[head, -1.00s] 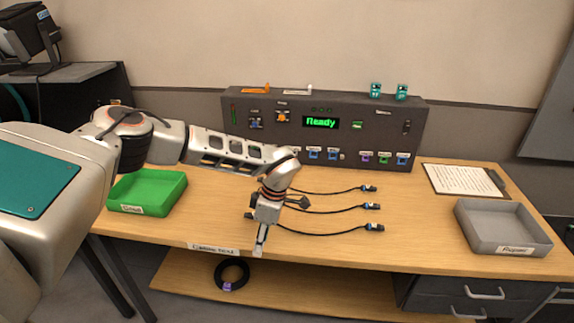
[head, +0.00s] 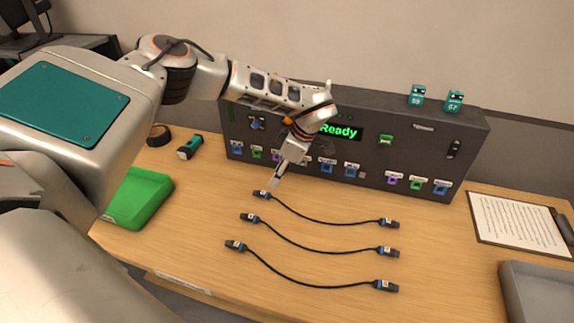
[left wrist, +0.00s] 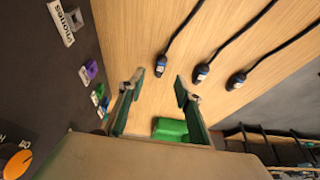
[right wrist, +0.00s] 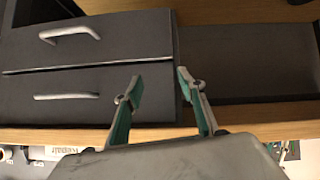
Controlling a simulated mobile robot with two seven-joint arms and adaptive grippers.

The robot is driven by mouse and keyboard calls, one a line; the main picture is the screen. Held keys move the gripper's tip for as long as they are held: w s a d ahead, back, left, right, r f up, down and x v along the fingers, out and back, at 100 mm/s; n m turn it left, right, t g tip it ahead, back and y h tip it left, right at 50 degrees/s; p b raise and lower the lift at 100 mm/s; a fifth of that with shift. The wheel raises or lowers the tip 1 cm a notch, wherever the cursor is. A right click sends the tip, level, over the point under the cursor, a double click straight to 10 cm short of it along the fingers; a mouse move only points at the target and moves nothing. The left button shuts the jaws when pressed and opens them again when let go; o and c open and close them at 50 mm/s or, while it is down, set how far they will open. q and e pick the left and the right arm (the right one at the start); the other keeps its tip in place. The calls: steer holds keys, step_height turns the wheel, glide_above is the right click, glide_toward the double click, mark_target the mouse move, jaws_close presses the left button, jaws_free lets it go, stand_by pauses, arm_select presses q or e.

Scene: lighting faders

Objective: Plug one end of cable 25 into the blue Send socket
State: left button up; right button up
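Three black cables lie side by side on the table, each with a plug at both ends: a far cable (head: 322,217), a middle cable (head: 308,247) and a near cable (head: 300,284). Their labels are too small to read. My left gripper (head: 274,182) is above the table, just behind the left plug of the far cable; in the left wrist view (left wrist: 158,88) its fingers are apart and empty, with the cable plugs ahead. Several coloured sockets line the dark console (head: 400,150); which blue one is Send I cannot read. My right gripper (right wrist: 160,85) is open and empty, facing drawers.
A green tray (head: 140,205) stands at the left and a grey tray (head: 545,290) at the right front. A clipboard (head: 515,222) lies at the right. Two teal blocks sit on the console top. Dark drawers (right wrist: 90,90) are close before my right gripper.

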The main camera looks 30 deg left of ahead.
mark_target(267, 193)
arm_select(q)
steer(key=b+x, duration=0.2)
steer(key=x, duration=0.1)
steer(key=b+x, duration=0.3)
steer(key=shift+s, duration=0.2)
steer(key=shift+x, duration=1.4)
arm_select(e)
steer(key=shift+a+f+y, duration=0.2)
steer(key=shift+a+f, duration=0.25)
steer(key=shift+f, duration=0.25)
steer(key=shift+a+f+y, duration=0.2)
steer(key=shift+a+f, duration=0.2)
steer(key=shift+f, duration=0.3)
arm_select(q)
jaws_close()
steer(key=shift+r, duration=0.1)
arm_select(e)
steer(key=shift+r, duration=0.1)
